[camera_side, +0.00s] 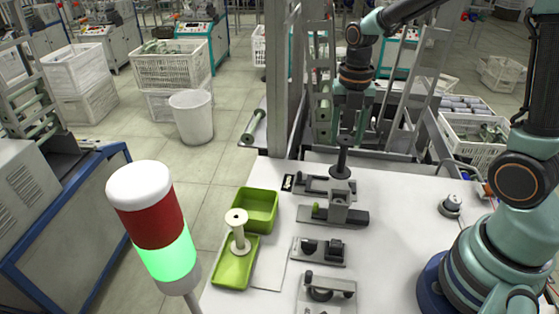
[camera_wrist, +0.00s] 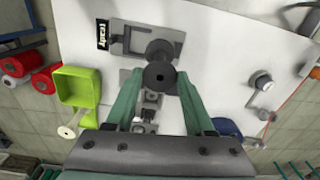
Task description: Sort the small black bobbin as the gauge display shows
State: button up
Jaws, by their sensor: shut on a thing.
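The small black bobbin (camera_side: 342,163) is upright in the jaws of my gripper (camera_side: 349,118), its lower flange just above the far grey fixture (camera_side: 314,186). I cannot tell whether it touches the fixture. In the wrist view the bobbin (camera_wrist: 160,74) shows end-on between the fingers of my gripper (camera_wrist: 160,84). The gauge display (camera_wrist: 102,34) is a small dark plate with white text beside the fixture; it seems to read "ready", upside down. It also shows in the side view (camera_side: 288,183). A green bin (camera_side: 274,213) and a green tray (camera_side: 222,275) stand to the left.
A white bobbin (camera_side: 238,232) stands on the tray. Several grey fixtures, including a block one (camera_side: 357,217), line the white table (camera_side: 400,235). A signal tower (camera_side: 166,254) with its green lamp lit stands in front. A small metal knob-like part (camera_side: 451,206) sits at right.

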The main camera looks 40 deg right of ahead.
jog(key=w+a+r+n, duration=0.3)
jog(key=a, duration=0.8)
jog(key=w+a+r+n, duration=0.2)
jog(key=w+a+n, duration=0.1)
jog(key=a, duration=0.8)
jog(key=shift+d+f, duration=0.15)
jog(key=shift+f, duration=2.1)
jog(key=shift+f, duration=0.45)
jog(key=shift+s+f, duration=0.1)
jog(key=shift+f, duration=0.6)
jog(key=shift+f, duration=1.55)
jog(key=o, duration=1.1)
jog(key=shift+o, duration=0.2)
